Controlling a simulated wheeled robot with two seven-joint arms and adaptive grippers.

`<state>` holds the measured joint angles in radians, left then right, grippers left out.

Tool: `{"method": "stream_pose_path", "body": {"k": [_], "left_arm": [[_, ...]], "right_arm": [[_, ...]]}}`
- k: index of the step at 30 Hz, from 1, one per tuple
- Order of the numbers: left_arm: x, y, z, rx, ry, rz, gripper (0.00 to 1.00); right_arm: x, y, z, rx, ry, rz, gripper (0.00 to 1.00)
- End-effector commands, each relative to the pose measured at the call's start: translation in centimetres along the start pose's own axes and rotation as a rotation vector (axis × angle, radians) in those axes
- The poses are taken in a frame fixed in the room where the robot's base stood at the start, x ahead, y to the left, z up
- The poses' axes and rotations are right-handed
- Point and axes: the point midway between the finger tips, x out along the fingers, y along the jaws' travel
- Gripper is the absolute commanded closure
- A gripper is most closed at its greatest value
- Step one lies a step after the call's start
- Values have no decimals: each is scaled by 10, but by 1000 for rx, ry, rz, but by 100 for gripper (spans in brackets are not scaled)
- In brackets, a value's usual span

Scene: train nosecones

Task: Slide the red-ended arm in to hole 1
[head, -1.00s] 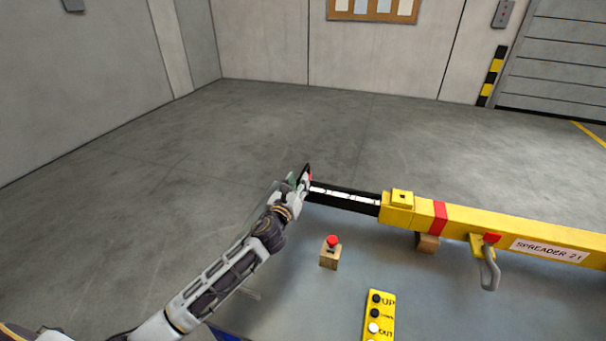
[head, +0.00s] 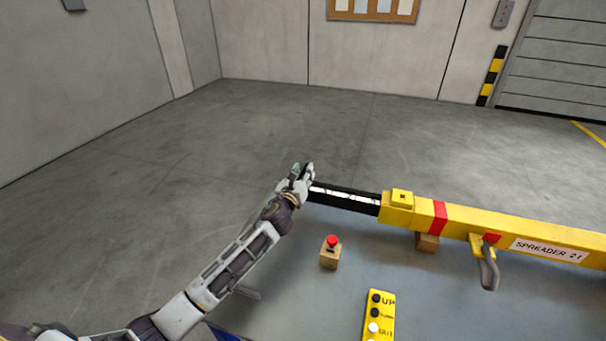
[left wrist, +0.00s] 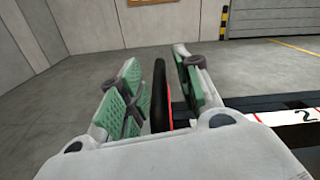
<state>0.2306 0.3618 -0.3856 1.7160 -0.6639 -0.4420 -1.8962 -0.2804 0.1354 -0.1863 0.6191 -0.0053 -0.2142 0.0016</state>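The sliding arm (head: 345,198) is black with a white marked strip and sticks out leftward from the yellow spreader beam (head: 470,224). Its red-and-black end plate is hidden behind my left gripper (head: 303,168) in the head view. In the left wrist view the black end plate (left wrist: 160,95), with red on its face, stands between the green-padded fingers of my left gripper (left wrist: 160,85). The fingers are apart, one on each side of the plate, with a gap seen on the right side. A "2" shows on the arm's strip (left wrist: 300,117). My right gripper is not in view.
A red button on a wooden block (head: 330,253) stands on the table (head: 290,300) near my left forearm. A yellow control box (head: 378,318) lies at the front. A grey handle (head: 488,270) hangs from the beam. Open floor lies behind.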

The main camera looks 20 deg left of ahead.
Motion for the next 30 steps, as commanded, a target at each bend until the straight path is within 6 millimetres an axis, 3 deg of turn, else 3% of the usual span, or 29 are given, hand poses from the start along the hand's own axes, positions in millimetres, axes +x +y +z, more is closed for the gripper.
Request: {"method": "stream_pose_path", "body": {"k": [2,10,30], "left_arm": [[0,0,0,0,0,0,66],[0,0,0,0,0,0,100],[-1,-1,-2,0,4,-1,100]], "right_arm": [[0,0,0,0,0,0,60],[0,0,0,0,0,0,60],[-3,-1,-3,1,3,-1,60]]}}
